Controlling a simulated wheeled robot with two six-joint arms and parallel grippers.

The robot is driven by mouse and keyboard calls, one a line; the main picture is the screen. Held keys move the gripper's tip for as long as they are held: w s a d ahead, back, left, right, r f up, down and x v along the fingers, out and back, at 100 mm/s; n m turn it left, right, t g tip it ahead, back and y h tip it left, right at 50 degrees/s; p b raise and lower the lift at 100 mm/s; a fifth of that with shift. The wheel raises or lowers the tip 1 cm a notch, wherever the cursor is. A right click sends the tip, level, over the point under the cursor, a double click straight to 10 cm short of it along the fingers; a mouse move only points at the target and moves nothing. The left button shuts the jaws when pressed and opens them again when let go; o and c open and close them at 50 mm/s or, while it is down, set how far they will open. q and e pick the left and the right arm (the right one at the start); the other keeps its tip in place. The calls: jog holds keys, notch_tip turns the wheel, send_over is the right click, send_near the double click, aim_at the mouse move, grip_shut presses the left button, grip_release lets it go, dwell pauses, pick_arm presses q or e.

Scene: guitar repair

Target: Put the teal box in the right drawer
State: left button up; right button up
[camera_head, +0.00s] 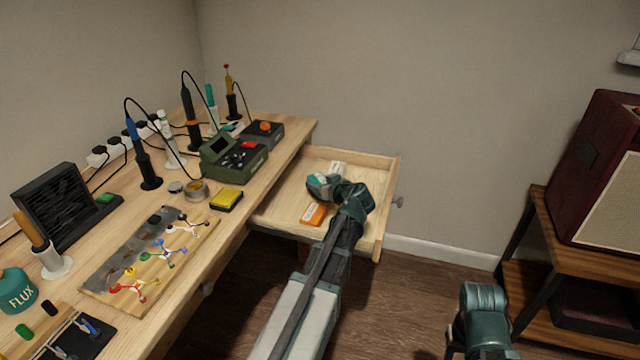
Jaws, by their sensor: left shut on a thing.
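The right drawer (285,205) is pulled out from under the bench, open at the top. My left gripper (321,184) reaches over the drawer from the bottom of the view. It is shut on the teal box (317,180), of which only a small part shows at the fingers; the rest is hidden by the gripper. I cannot tell whether the box touches the drawer floor. A teal part of my right arm shows at the lower right, but its fingers are not seen.
An orange box (314,214) and a white box (338,168) lie in the drawer near my left gripper. The bench (185,245) on the left holds soldering tools, a green device (234,160) and a yellow box (227,199). A wooden shelf (562,238) stands at right.

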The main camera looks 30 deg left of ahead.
pick_arm(q)
jog(key=o, duration=1.4)
jog(key=shift+s+d+r+p, duration=0.1)
jog(key=shift+d+r+p, duration=0.05)
jog(key=shift+r+p, duration=0.35)
jog(key=shift+s+d+r+p, duration=0.1)
jog(key=shift+r+p, duration=0.3)
jog(key=shift+p, duration=0.05)
jog(key=p+v, duration=0.3)
jog(key=v, duration=0.6)
jog(key=shift+s+d+r, duration=0.1)
jog(key=shift+s+d, duration=0.05)
jog(key=shift+d, duration=0.2)
jog(key=shift+s+d+r+p, duration=0.2)
jog(key=shift+s+d+p, duration=0.2)
jog(key=shift+d, duration=0.2)
